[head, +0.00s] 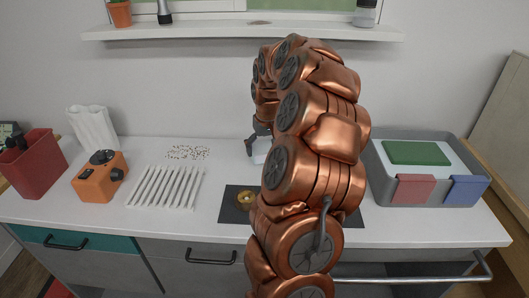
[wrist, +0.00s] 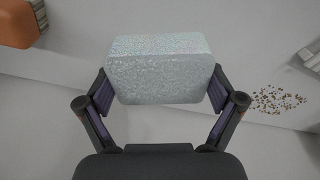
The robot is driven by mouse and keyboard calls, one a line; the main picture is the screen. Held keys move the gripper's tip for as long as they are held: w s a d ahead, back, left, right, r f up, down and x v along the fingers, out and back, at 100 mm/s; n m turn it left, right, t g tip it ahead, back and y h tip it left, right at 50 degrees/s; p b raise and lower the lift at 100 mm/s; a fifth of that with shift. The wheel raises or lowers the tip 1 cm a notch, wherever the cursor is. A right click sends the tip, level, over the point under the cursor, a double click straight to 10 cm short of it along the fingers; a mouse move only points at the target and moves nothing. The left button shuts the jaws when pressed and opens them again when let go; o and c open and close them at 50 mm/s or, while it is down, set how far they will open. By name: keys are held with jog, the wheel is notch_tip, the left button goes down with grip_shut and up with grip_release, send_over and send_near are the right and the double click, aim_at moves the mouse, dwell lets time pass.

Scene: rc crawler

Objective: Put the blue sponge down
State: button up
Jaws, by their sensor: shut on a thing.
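My gripper (wrist: 160,90) is shut on the blue sponge (wrist: 158,68), a pale, grey-blue speckled block with rounded edges. The two fingers press on its left and right sides in the wrist view. In the head view my gripper (head: 257,143) is at the back of the counter, and only a small pale part of the sponge (head: 261,158) shows beside my arm. My arm hides the rest. I cannot tell whether the sponge touches the counter.
A dark mat (head: 233,207) with a brass-coloured round piece (head: 246,197) lies partly behind my arm. White slats (head: 165,188), an orange device (head: 100,177) and a red bin (head: 35,163) stand left. A grey tray (head: 425,197) with coloured cloths or pads is right.

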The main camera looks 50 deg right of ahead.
jog(key=shift+f, duration=1.05)
jog(key=shift+f, duration=0.2)
jog(key=o, duration=0.4)
jog(key=shift+o, duration=0.2)
